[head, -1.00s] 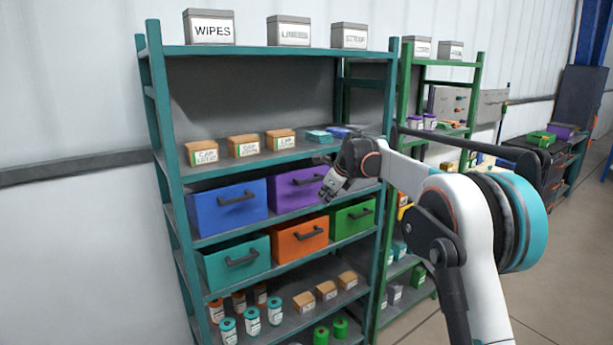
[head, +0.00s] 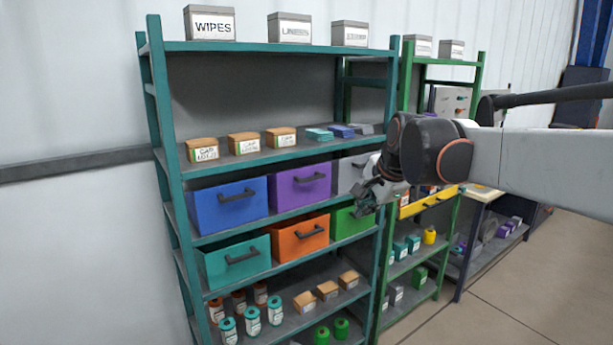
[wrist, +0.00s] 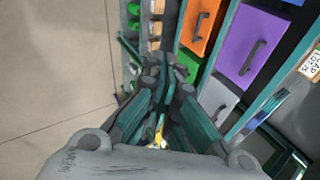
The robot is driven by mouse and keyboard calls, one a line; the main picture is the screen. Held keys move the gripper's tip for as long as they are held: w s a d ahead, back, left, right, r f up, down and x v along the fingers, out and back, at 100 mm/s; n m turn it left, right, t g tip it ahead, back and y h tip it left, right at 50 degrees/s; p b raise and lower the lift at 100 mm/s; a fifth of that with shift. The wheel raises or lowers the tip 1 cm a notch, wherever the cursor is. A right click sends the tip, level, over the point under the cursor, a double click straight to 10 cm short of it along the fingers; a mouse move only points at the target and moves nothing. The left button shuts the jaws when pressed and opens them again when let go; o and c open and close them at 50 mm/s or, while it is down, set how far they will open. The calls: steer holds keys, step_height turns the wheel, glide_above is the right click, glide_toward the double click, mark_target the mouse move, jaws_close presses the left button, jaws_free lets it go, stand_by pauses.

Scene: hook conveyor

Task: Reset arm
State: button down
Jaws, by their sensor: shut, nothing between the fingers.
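My gripper (head: 366,196) is in front of the right post of the teal shelf (head: 172,150), at the height of the upper drawer row. It is shut and empty. In the wrist view, my gripper (wrist: 160,85) shows its fingers together, pointing toward the shelf's drawers. In the head view it partly hides the grey drawer (head: 350,170) and the green drawer (head: 345,220). The arm reaches in from the right side of the head view.
The shelf holds a blue drawer (head: 228,205), a purple drawer (head: 300,185), a teal drawer (head: 236,260) and an orange drawer (head: 299,238). A green shelf (head: 440,285) stands to the right. Open floor (head: 545,285) lies at the lower right.

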steer(key=s+d+f+n, duration=0.2)
steer(key=s+f+n, duration=0.2)
steer(key=s, duration=0.6)
steer(key=s+d+f+n+h+b, duration=0.1)
steer(key=s+f+n, duration=0.3)
steer(key=s, duration=0.6)
steer(key=s+d+f+n, duration=0.3)
steer(key=s+f+n, duration=0.2)
steer(key=s, duration=0.6)
steer(key=shift+f+h+b, duration=0.4)
steer(key=shift+f, duration=0.5)
